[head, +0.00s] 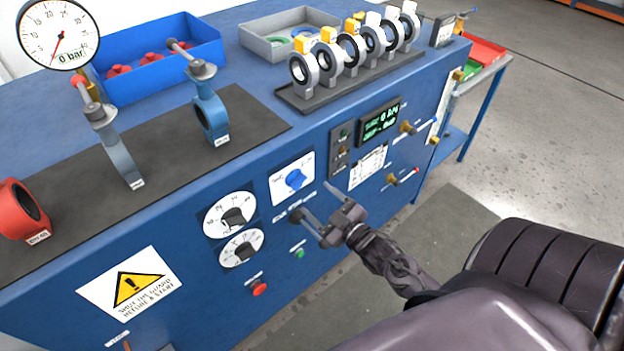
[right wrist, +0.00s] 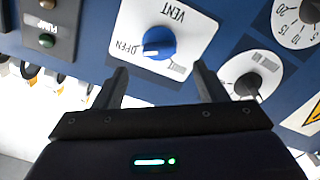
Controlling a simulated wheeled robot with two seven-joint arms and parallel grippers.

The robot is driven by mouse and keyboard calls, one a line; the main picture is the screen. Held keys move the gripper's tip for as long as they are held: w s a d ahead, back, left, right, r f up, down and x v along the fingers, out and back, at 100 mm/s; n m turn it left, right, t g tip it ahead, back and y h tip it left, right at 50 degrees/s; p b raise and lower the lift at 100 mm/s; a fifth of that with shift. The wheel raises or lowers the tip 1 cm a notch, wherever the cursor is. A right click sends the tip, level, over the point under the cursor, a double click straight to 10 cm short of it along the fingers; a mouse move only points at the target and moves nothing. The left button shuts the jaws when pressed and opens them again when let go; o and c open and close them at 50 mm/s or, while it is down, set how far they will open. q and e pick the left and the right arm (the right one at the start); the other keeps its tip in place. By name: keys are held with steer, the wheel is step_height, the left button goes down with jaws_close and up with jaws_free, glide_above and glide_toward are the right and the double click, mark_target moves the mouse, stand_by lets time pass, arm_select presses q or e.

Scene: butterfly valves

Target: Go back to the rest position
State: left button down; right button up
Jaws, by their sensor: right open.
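My right gripper (head: 318,212) is open and empty in front of the blue bench's front panel, just below the blue vent knob (head: 295,179). The knob sits on a white plate and its pointer is turned toward the OPEN label in the right wrist view (right wrist: 159,43). There, the two fingers stand apart below the knob, with nothing between them, and do not touch it. My right forearm comes in from the lower right of the head view. My left gripper does not show in either view.
The blue bench (head: 235,110) carries a gauge (head: 58,33), a blue bin (head: 150,60), a grey bin (head: 290,35), a rack (head: 350,80) of several valves and loose valves on a dark mat (head: 75,215). Dials (head: 230,214) and buttons lie left of the gripper. Floor is clear at right.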

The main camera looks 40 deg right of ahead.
mark_target(327, 246)
steer(key=shift+s, duration=0.3)
stand_by(0.4)
steer(key=s+f+g, duration=0.1)
steer(key=f, duration=0.4)
steer(key=s+f+m+g+b, duration=0.1)
steer(key=f, duration=0.4)
steer(key=s+f+m+g+h, duration=0.1)
steer(key=f+g, duration=0.1)
steer(key=f, duration=0.4)
steer(key=shift+s, duration=0.4)
steer(key=s+a+f+m+g+b, duration=0.1)
steer(key=s+a+f+g, duration=0.15)
steer(key=s+f, duration=0.4)
steer(key=s+a+f+m+g+b, duration=0.1)
steer(key=s+f+g, duration=0.2)
steer(key=f, duration=0.7)
steer(key=s+a+f+g, duration=0.3)
steer(key=s+f, duration=0.4)
steer(key=s, duration=0.4)
steer(key=s+a+f+g+b, duration=0.1)
steer(key=s+a+f+g, duration=0.2)
steer(key=s+f, duration=0.5)
steer(key=s+g, duration=0.1)
steer(key=s, duration=0.1)
steer(key=shift+s+a+f, duration=0.3)
steer(key=shift+s+a, duration=0.05)
steer(key=shift+a, duration=0.05)
steer(key=shift+g, duration=0.25)
